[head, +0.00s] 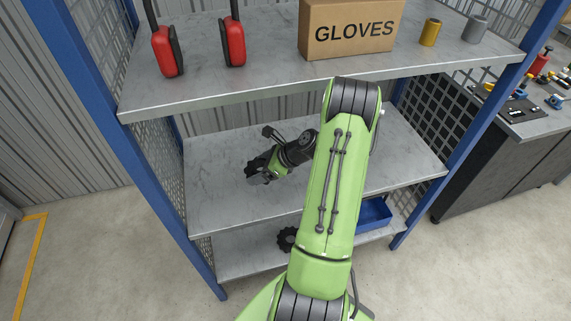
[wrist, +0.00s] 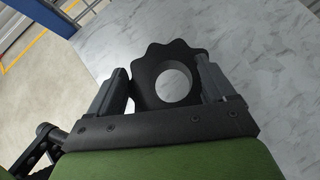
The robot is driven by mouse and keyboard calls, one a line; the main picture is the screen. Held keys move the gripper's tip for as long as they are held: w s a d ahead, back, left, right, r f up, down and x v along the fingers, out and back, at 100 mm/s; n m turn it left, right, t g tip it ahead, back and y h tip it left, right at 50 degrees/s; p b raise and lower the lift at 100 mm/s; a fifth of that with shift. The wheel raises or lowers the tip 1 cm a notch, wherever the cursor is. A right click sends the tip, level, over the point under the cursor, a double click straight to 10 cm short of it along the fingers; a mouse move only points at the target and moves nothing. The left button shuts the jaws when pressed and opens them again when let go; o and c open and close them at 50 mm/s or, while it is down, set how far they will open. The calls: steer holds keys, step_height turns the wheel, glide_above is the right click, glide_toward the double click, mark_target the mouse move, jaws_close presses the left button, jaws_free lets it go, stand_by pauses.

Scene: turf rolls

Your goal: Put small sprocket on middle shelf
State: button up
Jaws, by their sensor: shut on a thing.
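The small sprocket (wrist: 166,54), a dark toothed ring with a round hole, is between my two fingers in the wrist view. My gripper (wrist: 165,85) is shut on it. In the head view my gripper (head: 258,172) is over the left part of the grey middle shelf (head: 222,205), under the top shelf. The sprocket is hard to tell apart from the dark fingers there. The shelf surface also shows behind the sprocket in the wrist view (wrist: 262,50). I cannot tell whether the sprocket touches the shelf.
Another dark toothed wheel (head: 286,239) and a blue bin (head: 374,215) are on the bottom shelf. Blue posts and mesh sides bound the rack. The visible middle shelf is otherwise clear.

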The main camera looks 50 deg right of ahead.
steer(key=f+b, duration=0.2)
steer(key=f, duration=0.6)
steer(key=shift+s+f, duration=0.2)
steer(key=o, duration=1.3)
steer(key=shift+d, duration=0.1)
steer(key=shift+c, duration=0.2)
steer(key=shift+r, duration=0.15)
steer(key=p+v, duration=0.3)
steer(key=v, duration=0.9)
